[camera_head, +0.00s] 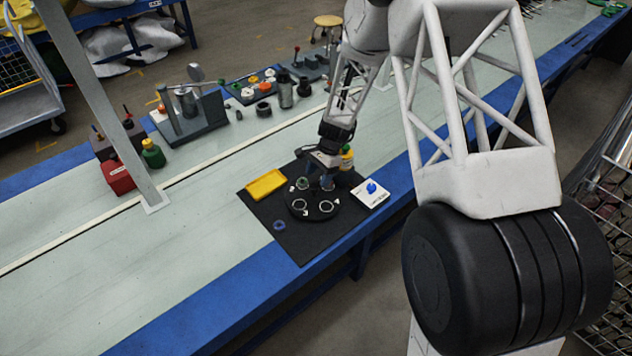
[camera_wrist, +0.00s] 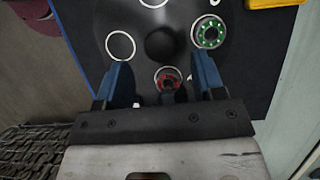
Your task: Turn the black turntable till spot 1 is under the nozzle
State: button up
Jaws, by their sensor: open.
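The black turntable (camera_head: 312,212) lies on a black mat (camera_head: 299,245). It also shows in the wrist view (camera_wrist: 185,18), with a round central knob (camera_wrist: 165,44). White rings (camera_wrist: 120,45) mark some spots. A part with a green ring (camera_wrist: 208,32) sits on one spot and a red-ringed part (camera_wrist: 168,76) on another. My gripper (camera_wrist: 163,80) is open over the turntable, one blue finger on either side of the red-ringed part, with gaps showing. In the head view my gripper (camera_head: 326,182) is at the turntable's far side. I cannot read the spot numbers or make out the nozzle.
A yellow tray (camera_head: 266,185), a white card with a blue item (camera_head: 371,193) and a blue ring (camera_head: 279,225) surround the turntable. A yellow-and-green bottle (camera_head: 347,157) stands behind my gripper. Fixtures and bottles line the bench's far side.

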jog(key=v, duration=0.3)
jog(key=shift+d+r, duration=0.1)
jog(key=shift+r, duration=0.1)
jog(key=shift+r, duration=0.1)
dwell(0.4)
jog(key=s+d+r+n+t, duration=0.1)
jog(key=s+d+r, duration=0.35)
jog(key=r, duration=0.35)
jog(key=s+d+r+n+t+h, duration=0.15)
jog(key=s+d+r, duration=0.3)
jog(key=r, duration=0.45)
jog(key=s+d+r+n+y, duration=0.1)
jog(key=s+d+r+n, duration=0.1)
jog(key=s+d+r, duration=0.45)
jog(key=s+d+r+n+t+h, duration=0.1)
jog(key=s+r, duration=0.3)
jog(key=s, duration=0.4)
jog(key=s+d+r+n+t+h, duration=0.1)
jog(key=s+d+r, duration=0.3)
jog(key=s, duration=0.4)
jog(key=s+d+r+n+t+h, duration=0.1)
jog(key=s+d+r+n, duration=0.1)
jog(key=s, duration=0.7)
jog(key=shift+d+r, duration=0.5)
jog(key=shift+r, duration=0.45)
